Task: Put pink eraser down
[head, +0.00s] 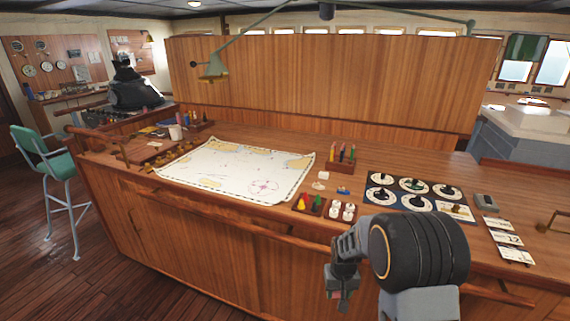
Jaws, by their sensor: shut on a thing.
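My gripper (342,288) hangs pointing down in front of the wooden chart table (240,134), off its front edge. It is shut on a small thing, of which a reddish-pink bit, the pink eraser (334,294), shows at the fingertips. The fingers hide most of it. A large chart (235,172) lies flat on the table. Small pale items (319,185) and a small blue item (343,191) lie to the right of the chart.
A tray (318,212) with coloured and white pieces stands near the front edge. A pencil holder (341,168), a dial board (404,179), a grey device (486,202) and white cards (510,240) occupy the right side. A rail (270,235) runs along the front.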

